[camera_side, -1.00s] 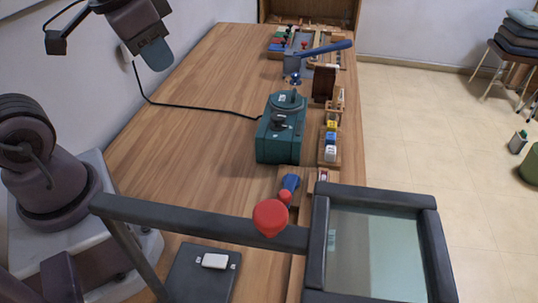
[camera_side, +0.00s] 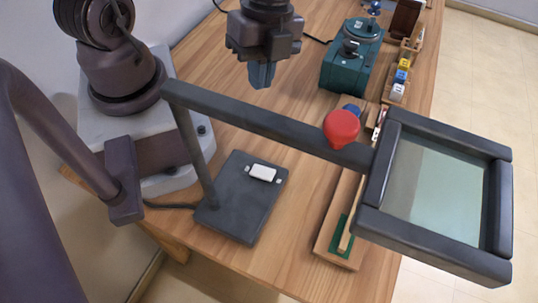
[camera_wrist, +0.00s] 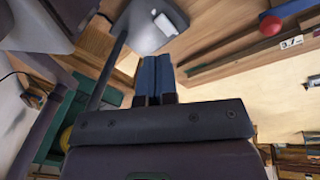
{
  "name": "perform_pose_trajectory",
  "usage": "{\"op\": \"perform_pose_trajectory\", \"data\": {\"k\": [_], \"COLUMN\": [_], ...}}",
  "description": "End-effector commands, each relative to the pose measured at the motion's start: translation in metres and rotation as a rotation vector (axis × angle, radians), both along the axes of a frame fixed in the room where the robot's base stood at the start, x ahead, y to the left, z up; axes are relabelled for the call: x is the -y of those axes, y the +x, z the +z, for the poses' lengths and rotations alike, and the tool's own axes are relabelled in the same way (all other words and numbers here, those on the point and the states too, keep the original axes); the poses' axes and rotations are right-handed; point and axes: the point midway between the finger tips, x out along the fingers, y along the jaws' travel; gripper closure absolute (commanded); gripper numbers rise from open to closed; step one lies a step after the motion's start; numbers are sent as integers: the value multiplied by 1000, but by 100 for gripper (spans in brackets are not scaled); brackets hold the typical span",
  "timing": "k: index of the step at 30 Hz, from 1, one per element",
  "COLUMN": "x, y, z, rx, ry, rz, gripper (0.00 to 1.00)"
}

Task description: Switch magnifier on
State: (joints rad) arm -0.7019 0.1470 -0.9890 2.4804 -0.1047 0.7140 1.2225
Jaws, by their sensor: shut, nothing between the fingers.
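The magnifier has a dark square frame with a pale lens (camera_side: 435,190), a dark arm with a red knob (camera_side: 341,127), and a flat dark base (camera_side: 243,200). A white rocker switch (camera_side: 262,173) sits on top of the base. My gripper (camera_side: 262,76) is above the table, behind the magnifier's arm, apart from the base. Its blue fingers are shut and empty. In the wrist view the fingers (camera_wrist: 156,77) point toward the grey base (camera_wrist: 150,32), where the white switch (camera_wrist: 164,24) shows just beyond the tips. I cannot tell whether the switch is on.
A teal machine (camera_side: 350,62) stands behind on the wooden table (camera_side: 300,215). Small coloured blocks (camera_side: 401,76) line the right edge. A wooden rail lies right of the base.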

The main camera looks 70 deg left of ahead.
Motion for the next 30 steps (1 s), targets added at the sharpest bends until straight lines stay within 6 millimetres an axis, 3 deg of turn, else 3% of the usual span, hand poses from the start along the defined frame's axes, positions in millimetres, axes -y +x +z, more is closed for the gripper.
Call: {"op": "perform_pose_trajectory", "data": {"k": [5, 10, 20, 30], "x": [36, 41, 44, 53], "y": [-6, -2, -3, -11], "z": [-1, -1, -10, -46], "rx": [88, 174, 198, 192], "ry": [-188, -236, -253, -253], "rz": [-511, -783, -884, -885], "gripper": [100, 100, 100, 100]}}
